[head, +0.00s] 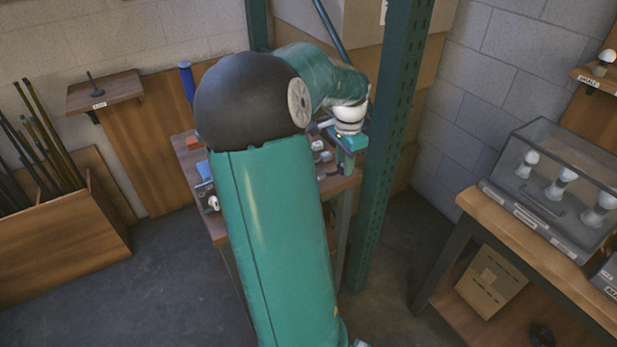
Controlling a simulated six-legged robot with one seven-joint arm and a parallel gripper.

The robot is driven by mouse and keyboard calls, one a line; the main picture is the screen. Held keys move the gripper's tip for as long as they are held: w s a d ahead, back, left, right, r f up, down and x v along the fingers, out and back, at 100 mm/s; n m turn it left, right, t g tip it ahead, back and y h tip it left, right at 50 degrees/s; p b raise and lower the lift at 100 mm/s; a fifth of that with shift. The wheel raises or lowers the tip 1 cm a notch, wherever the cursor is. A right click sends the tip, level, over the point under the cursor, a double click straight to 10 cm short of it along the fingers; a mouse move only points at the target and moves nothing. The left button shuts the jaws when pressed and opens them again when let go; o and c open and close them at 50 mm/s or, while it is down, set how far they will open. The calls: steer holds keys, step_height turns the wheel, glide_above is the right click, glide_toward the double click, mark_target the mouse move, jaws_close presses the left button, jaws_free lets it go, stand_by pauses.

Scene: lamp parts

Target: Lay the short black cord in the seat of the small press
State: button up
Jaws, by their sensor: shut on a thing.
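My gripper (349,146) is at the end of my arm, over the right side of the wooden bench (343,184), beside a green upright post. It is seen from behind and small. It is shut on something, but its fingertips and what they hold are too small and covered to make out. A small dark shape (334,172) shows just below it; I cannot tell whether this is the short black cord. I cannot pick out the small press; my arm covers the middle of the bench.
A perforated green post (389,130) rises close to the right of my gripper. Small parts and a blue piece (204,170) lie on the bench's left side. A clear case with bulbs (553,185) stands on the right table. A rod bin (62,232) is at left.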

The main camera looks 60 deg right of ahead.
steer(key=shift+w+a, duration=0.1)
steer(key=shift+w, duration=0.5)
steer(key=shift+s, duration=0.25)
steer(key=shift+w, duration=0.1)
steer(key=shift+d+f, duration=0.25)
steer(key=shift+d, duration=0.2)
steer(key=w+d+f, duration=0.2)
steer(key=d, duration=0.1)
steer(key=w+d+f, duration=0.2)
steer(key=d+f, duration=0.1)
steer(key=w+d+f, duration=0.2)
steer(key=d+f, duration=0.1)
steer(key=d, duration=0.1)
steer(key=shift+w, duration=0.3)
steer(key=f, duration=0.2)
steer(key=d+f, duration=0.1)
steer(key=shift+w+f, duration=0.3)
steer(key=shift+w, duration=0.05)
steer(key=shift+f, duration=0.3)
steer(key=shift+f, duration=0.1)
